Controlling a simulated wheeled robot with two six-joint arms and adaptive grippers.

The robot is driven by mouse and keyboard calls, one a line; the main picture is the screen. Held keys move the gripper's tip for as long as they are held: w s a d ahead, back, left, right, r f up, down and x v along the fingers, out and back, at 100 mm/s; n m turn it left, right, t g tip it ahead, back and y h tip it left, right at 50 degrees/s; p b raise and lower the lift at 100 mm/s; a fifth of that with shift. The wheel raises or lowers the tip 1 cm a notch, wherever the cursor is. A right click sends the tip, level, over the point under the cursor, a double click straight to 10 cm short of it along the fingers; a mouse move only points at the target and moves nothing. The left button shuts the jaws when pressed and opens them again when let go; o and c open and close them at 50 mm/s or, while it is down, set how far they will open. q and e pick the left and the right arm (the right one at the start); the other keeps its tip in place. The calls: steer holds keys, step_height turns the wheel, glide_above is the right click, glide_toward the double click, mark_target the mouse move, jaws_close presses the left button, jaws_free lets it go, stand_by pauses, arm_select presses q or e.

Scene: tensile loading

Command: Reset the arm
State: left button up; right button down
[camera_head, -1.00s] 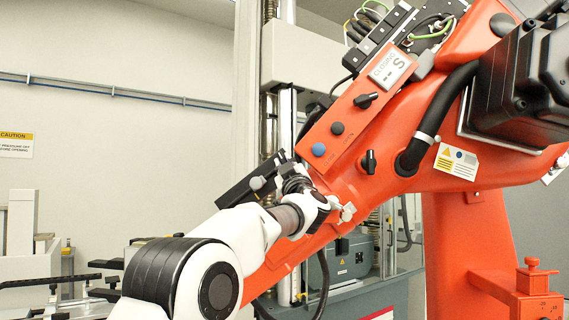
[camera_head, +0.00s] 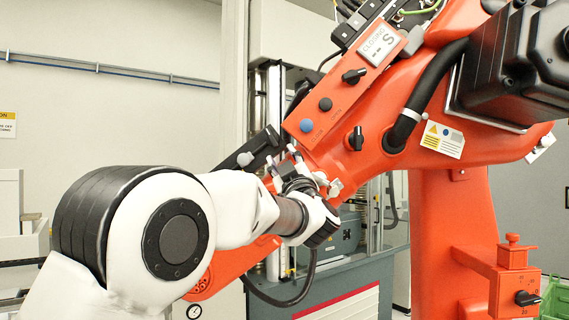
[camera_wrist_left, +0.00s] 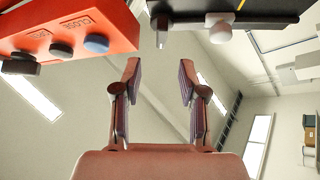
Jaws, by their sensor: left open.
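The large orange arm (camera_head: 440,75) of the machine slopes across the head view from upper right to lower left. My left gripper (camera_head: 281,163) is open and empty, below and left of the panel. In the left wrist view its fingers (camera_wrist_left: 159,68) are spread apart, with the panel (camera_wrist_left: 75,25) at upper left and a black bar (camera_wrist_left: 240,14) with a pale knob (camera_wrist_left: 220,30) at upper right. My right gripper is out of view.
An orange post (camera_head: 452,215) with a small knobbed box (camera_head: 512,258) stands at right. A green crate (camera_head: 554,298) shows at the lower right edge. A grey machine base (camera_head: 352,290) stands behind my left arm.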

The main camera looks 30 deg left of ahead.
arm_select(q)
steer(key=shift+s+d+f, duration=0.35)
steer(key=shift+d+f, duration=0.05)
steer(key=shift+f, duration=0.1)
